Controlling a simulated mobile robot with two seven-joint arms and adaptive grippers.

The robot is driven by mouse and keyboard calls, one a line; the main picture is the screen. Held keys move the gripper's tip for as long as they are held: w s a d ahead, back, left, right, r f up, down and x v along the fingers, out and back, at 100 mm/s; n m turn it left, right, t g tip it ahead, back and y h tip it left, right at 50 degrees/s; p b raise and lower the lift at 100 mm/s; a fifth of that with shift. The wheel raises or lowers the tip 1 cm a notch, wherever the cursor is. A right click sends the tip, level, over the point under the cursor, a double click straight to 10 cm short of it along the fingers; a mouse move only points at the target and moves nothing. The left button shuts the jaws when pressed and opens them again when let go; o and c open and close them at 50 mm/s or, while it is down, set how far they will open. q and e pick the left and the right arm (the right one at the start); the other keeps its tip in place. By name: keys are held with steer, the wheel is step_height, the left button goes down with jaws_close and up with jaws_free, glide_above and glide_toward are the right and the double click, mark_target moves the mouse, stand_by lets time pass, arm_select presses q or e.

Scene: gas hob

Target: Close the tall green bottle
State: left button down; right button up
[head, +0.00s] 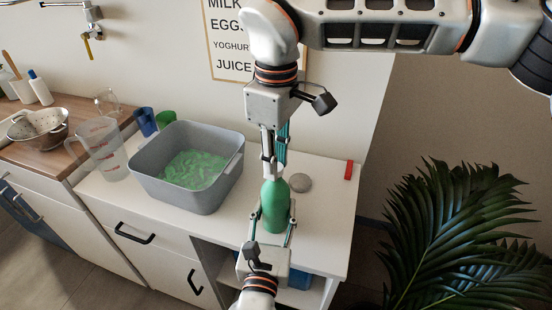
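The tall green bottle (275,207) stands upright near the front of the white counter, right of the grey tub. My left gripper (272,222) comes up from the bottom of the head view, with one finger on each side of the bottle's body, seemingly touching it. My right gripper (274,160) points straight down from above, its fingers close together at the bottle's top. The bottle's neck and any cap are hidden between those fingers, so I cannot tell whether they grip something.
The grey tub (148,170) holds green pieces. A clear jug (103,150), a blue cup (145,121) and a green cup (166,118) stand left. A round grey object (300,182) lies behind the bottle, a red object (349,170) at the counter's right. A plant (455,235) stands right.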

steer(key=shift+o, duration=1.3)
steer(key=shift+r, duration=2.25)
steer(key=shift+c, duration=0.5)
